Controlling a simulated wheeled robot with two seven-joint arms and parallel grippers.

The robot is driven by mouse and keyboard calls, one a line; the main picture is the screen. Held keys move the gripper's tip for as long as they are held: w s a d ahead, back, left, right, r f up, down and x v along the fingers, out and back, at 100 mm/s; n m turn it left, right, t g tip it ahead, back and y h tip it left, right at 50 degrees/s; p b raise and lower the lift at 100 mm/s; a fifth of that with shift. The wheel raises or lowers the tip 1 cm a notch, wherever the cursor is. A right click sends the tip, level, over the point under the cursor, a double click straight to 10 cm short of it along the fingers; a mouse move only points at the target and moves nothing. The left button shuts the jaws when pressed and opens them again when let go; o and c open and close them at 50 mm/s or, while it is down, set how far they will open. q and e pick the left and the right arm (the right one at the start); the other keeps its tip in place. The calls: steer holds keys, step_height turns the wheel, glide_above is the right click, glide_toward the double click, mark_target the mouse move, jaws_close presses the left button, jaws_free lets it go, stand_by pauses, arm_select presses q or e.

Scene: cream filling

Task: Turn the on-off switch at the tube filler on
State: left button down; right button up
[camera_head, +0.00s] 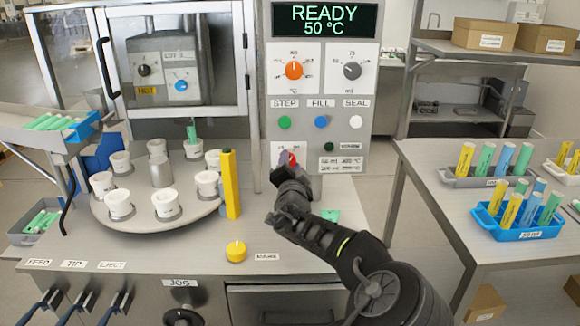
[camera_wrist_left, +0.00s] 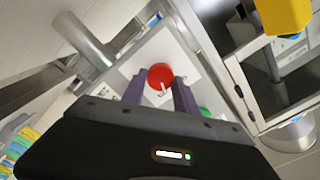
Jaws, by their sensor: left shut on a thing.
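The tube filler's control panel (camera_head: 317,150) stands behind the bench, and its display (camera_head: 325,19) reads READY 50 °C. The red on-off switch (camera_head: 292,158) is low on the panel's left side, partly hidden by my gripper. My left gripper (camera_head: 286,161) reaches up to it. In the left wrist view the red round knob (camera_wrist_left: 159,76) with a white mark sits between the tips of my two purple-grey fingers (camera_wrist_left: 160,86). The fingers are shut on the knob. My right gripper is not in view.
A yellow post (camera_head: 231,184) and a turntable (camera_head: 158,219) with several white cups stand left of my arm. A yellow knob (camera_head: 236,251) sits on the bench front. Orange and grey dials (camera_head: 352,71) and coloured buttons (camera_head: 321,122) are above the switch. Tube racks (camera_head: 520,235) are on the right table.

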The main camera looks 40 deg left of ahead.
arm_select(q)
steer(key=shift+m, duration=0.8)
steer(key=c, duration=0.9)
jaws_free()
steer(key=shift+c, duration=0.2)
steer(key=b+v, duration=0.1)
steer(key=v, duration=0.6)
steer(key=shift+s+d, duration=0.3)
